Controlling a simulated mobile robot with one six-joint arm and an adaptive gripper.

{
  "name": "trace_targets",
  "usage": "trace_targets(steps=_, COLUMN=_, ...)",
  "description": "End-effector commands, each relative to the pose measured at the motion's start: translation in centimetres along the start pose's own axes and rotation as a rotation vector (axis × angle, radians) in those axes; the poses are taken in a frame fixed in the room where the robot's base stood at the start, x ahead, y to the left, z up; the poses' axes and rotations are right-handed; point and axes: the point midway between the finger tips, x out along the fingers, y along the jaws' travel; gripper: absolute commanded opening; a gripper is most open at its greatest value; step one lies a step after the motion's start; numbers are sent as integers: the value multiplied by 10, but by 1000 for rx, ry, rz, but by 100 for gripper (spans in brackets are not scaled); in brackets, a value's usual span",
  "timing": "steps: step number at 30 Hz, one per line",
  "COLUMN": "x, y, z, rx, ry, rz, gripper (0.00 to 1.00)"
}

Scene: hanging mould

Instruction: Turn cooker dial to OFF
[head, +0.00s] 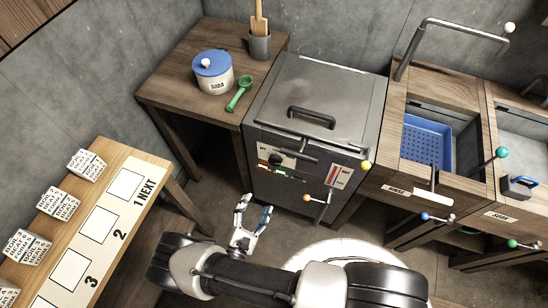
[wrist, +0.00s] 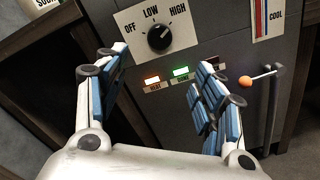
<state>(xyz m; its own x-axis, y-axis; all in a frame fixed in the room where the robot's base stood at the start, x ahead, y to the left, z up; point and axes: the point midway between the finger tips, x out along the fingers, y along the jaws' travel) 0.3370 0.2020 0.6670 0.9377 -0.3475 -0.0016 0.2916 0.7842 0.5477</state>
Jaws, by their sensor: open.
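The cooker (head: 330,90) is a grey metal box with a closed lid and a black handle on top. Its black dial (wrist: 160,38) sits on a white plate (wrist: 128,22) marked OFF, LOW and HIGH. A small light mark on the dial points up and right, towards HIGH. In the head view the dial (head: 275,159) is on the front panel. My gripper (head: 255,208) is open and empty, in front of and below the panel. In the wrist view the blue-padded fingers (wrist: 160,72) are spread, with the dial above the gap between them, untouched.
Lit HEAT (wrist: 153,83) and TIMER-like green (wrist: 181,72) lamps sit below the dial. An orange-knobbed lever (wrist: 246,82) sticks out at right. A wooden table with a SODA pot (head: 214,80) stands left, a sink with a blue basket (head: 425,145) right.

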Motion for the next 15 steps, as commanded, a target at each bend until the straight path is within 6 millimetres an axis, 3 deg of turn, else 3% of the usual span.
trace_targets(steps=5, x=10, y=-2, z=-2, rx=-3, ry=4, rz=10, gripper=63)
trace_targets(steps=15, x=77, y=-4, z=-3, rx=-2, ry=0, rz=2, gripper=63)
